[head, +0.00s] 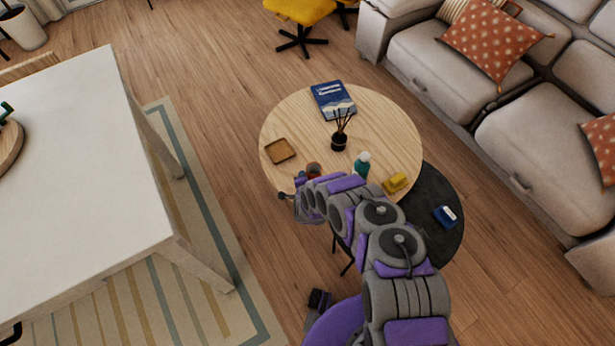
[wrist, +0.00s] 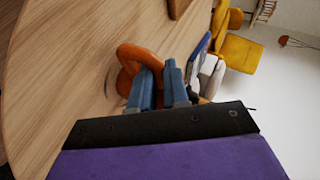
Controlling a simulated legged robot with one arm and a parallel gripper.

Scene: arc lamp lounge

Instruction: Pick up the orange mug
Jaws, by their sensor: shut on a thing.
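The orange mug (head: 313,169) is at the near edge of the round wooden table (head: 288,115) in the head view, partly hidden by my arm. In the wrist view the orange mug (wrist: 138,54) shows as a rounded orange rim or handle at my fingertips. My gripper (wrist: 162,80) has its two blue fingers close together and is shut on the mug. The fingers hide part of it. I cannot tell whether the mug touches the tabletop.
On the table are a square wooden tray (head: 280,151), a blue book (head: 333,100), a black reed diffuser (head: 339,141), a teal bottle with a white top (head: 362,165) and a yellow object (head: 396,182). A lower dark table (head: 430,215) holds a blue item (head: 446,216). A sofa (head: 450,70) stands right.

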